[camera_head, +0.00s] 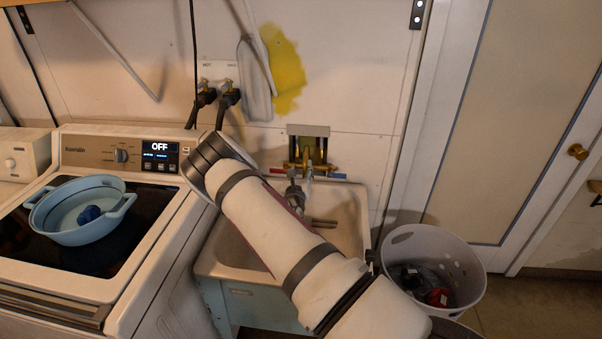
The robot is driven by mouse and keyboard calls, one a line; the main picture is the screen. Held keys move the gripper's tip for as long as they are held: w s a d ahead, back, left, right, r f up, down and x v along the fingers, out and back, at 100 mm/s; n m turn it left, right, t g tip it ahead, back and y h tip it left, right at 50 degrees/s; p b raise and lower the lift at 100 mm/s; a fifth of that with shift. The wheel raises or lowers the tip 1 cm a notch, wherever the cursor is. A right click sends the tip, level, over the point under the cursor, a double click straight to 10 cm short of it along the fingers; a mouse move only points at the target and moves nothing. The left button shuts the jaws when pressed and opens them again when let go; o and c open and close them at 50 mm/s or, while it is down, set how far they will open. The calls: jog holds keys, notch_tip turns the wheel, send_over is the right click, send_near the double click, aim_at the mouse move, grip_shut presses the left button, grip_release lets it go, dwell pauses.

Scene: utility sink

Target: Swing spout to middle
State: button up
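The brass faucet (308,164) is mounted on the wall above the utility sink (350,215), with a red handle (278,170) on its left and a blue handle (337,175) on its right. A narrow light-coloured piece below the faucet body, perhaps the spout (309,186), points down toward the basin. My arm crosses in front of the sink and hides its left and middle parts. A dark grey part beside the spout looks like my gripper (294,194), mostly hidden behind my arm. I cannot tell whether it touches the spout or how its fingers stand.
A washer (150,235) stands left of the sink, with a blue tub (82,210) holding a dark blue item on top. A white perforated basket (455,262) with dark and red items stands right of the sink. A door (520,120) is at the right.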

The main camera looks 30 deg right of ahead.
jog(key=shift+s+a, duration=0.4)
jog(key=shift+s, duration=0.1)
